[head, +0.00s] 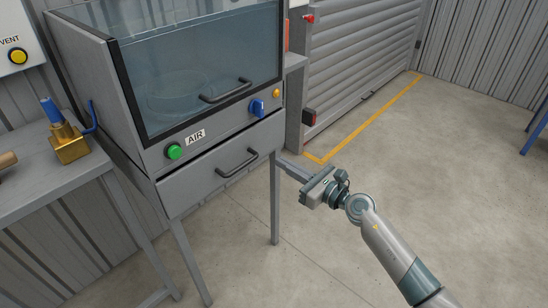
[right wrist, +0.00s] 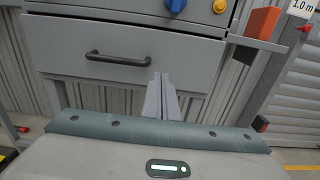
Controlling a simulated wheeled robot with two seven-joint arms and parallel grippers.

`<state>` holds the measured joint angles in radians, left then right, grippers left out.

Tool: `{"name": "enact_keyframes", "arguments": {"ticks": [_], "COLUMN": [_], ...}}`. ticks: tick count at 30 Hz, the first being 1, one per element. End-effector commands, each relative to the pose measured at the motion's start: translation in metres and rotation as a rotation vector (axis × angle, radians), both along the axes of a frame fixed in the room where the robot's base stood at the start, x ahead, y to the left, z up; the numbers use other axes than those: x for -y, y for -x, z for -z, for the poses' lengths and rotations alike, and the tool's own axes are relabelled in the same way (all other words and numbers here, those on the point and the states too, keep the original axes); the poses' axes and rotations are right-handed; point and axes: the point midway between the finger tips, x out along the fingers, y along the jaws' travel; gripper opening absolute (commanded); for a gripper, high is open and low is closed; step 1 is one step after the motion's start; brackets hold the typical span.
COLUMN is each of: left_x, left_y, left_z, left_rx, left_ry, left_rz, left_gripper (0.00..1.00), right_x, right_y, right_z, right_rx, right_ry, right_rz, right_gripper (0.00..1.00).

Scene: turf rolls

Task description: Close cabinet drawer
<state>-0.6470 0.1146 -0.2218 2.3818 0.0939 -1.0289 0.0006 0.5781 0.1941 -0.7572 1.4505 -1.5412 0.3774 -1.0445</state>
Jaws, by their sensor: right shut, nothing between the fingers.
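The cabinet drawer (head: 205,180) is a grey front with a black bar handle (head: 238,162), under the glass-fronted cabinet (head: 120,110). A thin dark seam runs above the drawer front; I cannot tell for sure how far it stands out. In the right wrist view the drawer front (right wrist: 190,62) and its handle (right wrist: 118,59) face me. My right gripper (head: 279,159) is shut and empty, at the drawer's lower right, apart from the handle. In the right wrist view its fingertips (right wrist: 160,76) overlap the drawer's lower edge, right of the handle. My left gripper is not in view.
The cabinet front has a green button (head: 174,152), a blue knob (head: 257,107) and a dark upper handle (head: 225,91). A side table with a brass valve (head: 68,142) stands at left. A cabinet leg (head: 274,205) is close to my right fingers.

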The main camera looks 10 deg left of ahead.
Motion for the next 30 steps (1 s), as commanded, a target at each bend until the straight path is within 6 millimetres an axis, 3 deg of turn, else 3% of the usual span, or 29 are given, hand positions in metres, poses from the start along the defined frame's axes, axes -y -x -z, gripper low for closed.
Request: {"name": "enact_keyframes", "arguments": {"ticks": [3, 10, 30], "left_x": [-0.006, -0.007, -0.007], "left_y": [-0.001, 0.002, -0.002], "left_z": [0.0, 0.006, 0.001], "left_rx": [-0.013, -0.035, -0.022], "left_ry": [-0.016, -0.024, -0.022], "left_rz": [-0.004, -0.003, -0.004], "left_gripper": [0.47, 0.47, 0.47], "right_x": [0.019, 0.04, 0.043], "right_y": [0.011, 0.023, 0.026], "right_z": [0.0, 0.001, 0.0], "right_rx": [0.0, -0.001, -0.008], "right_ry": [0.001, 0.0, -0.01], "right_rz": [0.0, -0.001, 0.002], "right_gripper": [0.0, 0.0, 0.0]}}
